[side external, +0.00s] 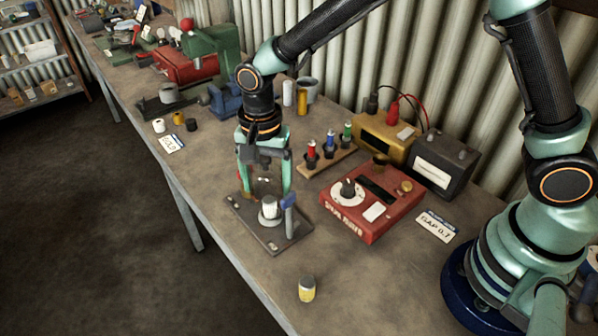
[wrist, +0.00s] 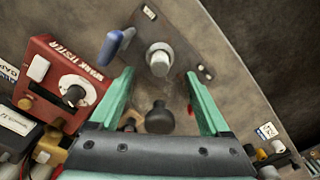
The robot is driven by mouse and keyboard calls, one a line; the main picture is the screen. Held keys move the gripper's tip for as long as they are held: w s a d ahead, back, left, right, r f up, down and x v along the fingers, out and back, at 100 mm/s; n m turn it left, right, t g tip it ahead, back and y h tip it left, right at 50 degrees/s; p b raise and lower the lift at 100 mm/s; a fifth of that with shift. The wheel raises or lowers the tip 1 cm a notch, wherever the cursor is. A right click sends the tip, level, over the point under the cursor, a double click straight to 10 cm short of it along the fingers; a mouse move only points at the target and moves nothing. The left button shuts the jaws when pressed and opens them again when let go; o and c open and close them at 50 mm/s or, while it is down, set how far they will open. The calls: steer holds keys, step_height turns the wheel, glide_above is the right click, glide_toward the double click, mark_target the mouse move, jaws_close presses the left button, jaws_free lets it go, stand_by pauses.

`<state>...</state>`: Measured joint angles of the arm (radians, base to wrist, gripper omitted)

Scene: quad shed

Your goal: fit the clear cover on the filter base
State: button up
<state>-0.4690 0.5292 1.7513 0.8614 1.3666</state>
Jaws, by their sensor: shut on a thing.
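My gripper (side external: 264,190) points down over the dark base plate (side external: 243,226), its fingers wide apart. It is shut on what seems to be the clear cover (side external: 262,185), whose see-through walls hardly show. In the wrist view, a dark rounded knob (wrist: 160,117) shows between the fingers (wrist: 161,75); I cannot tell whether it belongs to the cover. The white filter cylinder (side external: 269,207) stands upright on the plate, and also shows in the wrist view (wrist: 159,58), beyond the fingertips. Whether cover and base touch is unclear.
A red tester box (side external: 372,205) and a rack with several coloured pieces (side external: 328,160) stand right of the plate. A yellow-banded jar (side external: 307,289) stands near the front edge. A blue vise (side external: 225,100) is behind. Bare bench lies left of the plate.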

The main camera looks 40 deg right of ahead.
steer(key=shift+f, duration=3)
stand_by(0.9)
steer(key=o, duration=1.2)
steer(key=shift+r, duration=0.1)
steer(key=shift+r, duration=3.45)
steer(key=s+d+r+n+t, duration=0.2)
steer(key=d+r+n, duration=0.2)
steer(key=d+r, duration=0.65)
steer(key=s+d+r+n+t, duration=0.1)
steer(key=s+d+n, duration=0.1)
steer(key=d, duration=0.1)
steer(key=s+d+r+n+t, duration=0.1)
steer(key=s+d+r+n, duration=0.1)
steer(key=s+d, duration=0.1)
steer(key=s+d+r+n+t, duration=0.1)
steer(key=s+d+r+n, duration=0.1)
steer(key=s+d, duration=0.1)
steer(key=shift+s+d+r+t, duration=0.1)
steer(key=shift+s+t, duration=0.05)
steer(key=shift+t, duration=0.15)
